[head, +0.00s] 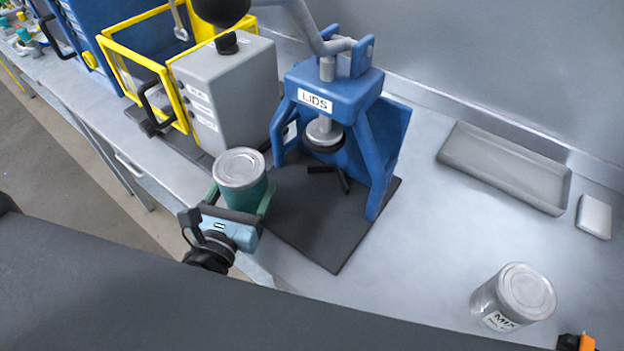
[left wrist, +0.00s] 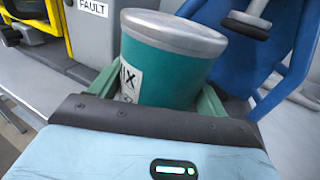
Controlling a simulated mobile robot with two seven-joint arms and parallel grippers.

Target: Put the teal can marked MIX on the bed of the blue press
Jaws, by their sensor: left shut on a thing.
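The teal can (head: 240,189) with a grey lid is held in my left gripper (head: 238,205), in front of the blue press. In the left wrist view the can (left wrist: 168,75) sits between the green fingers of my left gripper (left wrist: 160,95), and part of a label ending in "IX" shows. The blue press (head: 335,95), marked LIDS, stands on a dark mat to the right of the can. Its round ram (head: 324,132) hangs above a dark bed piece (head: 332,180). The can is outside the press frame.
A grey box (head: 228,88) and a yellow-framed enclosure (head: 130,50) stand left of the press. A clear can marked MIX (head: 514,295) stands at the right front. A grey tray (head: 503,166) and a small pale block (head: 594,217) lie at the right.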

